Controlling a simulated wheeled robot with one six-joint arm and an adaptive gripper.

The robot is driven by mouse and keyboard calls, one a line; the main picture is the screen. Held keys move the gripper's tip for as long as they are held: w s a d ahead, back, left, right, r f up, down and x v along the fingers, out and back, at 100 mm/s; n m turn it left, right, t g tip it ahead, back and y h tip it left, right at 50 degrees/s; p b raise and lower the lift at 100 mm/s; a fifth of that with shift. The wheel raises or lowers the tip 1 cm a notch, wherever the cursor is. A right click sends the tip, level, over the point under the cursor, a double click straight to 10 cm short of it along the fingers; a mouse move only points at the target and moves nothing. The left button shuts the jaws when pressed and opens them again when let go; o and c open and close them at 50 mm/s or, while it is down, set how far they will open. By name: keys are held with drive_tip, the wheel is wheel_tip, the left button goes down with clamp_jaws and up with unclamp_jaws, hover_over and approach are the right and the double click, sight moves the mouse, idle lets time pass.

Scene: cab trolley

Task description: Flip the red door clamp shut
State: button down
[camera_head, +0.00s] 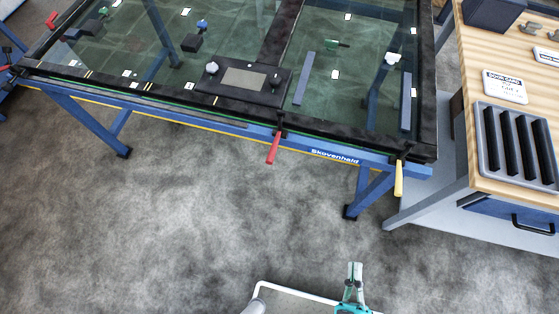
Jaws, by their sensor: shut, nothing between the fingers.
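A red clamp handle (273,148) sticks out and down from the front rail of the blue trolley (215,119), near the middle of its front edge. A small black bracket joins it to the rail. A yellow clamp handle (399,178) hangs from the same rail near the right corner. Another red handle (51,19) stands at the far left edge, and a bit of red shows at the left picture edge. My gripper (355,266) is at the bottom of the picture, shut and empty, well apart from the trolley and the clamps.
The trolley bears a black-framed glass door (110,60) with a dark panel (242,80) and small loose parts on it. A wooden workbench (475,80) with a black slotted rack (515,145) and a door card sign (504,87) stands at right. Grey floor (200,220) before the trolley is clear.

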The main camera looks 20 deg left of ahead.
sight(275, 141)
drive_tip(key=w+a+f+m+g+y, duration=0.5)
drive_tip(key=w+a+m+g+y, duration=0.2)
drive_tip(key=m, duration=0.8)
drive_tip(key=w+a+f+m+g+y, duration=0.5)
drive_tip(key=w+a+m+g+y, duration=0.3)
drive_tip(key=w+m+y, duration=0.6)
drive_tip(key=shift+w+a+m+g+y, duration=0.2)
drive_tip(key=shift+w+m+g+y, duration=0.3)
drive_tip(key=shift+g, duration=0.9)
drive_tip(key=d+r+x, duration=0.1)
drive_tip(key=r+x, duration=0.1)
drive_tip(key=x, duration=1)
drive_tip(key=shift+w+r, duration=0.15)
drive_tip(key=shift+r, duration=0.2)
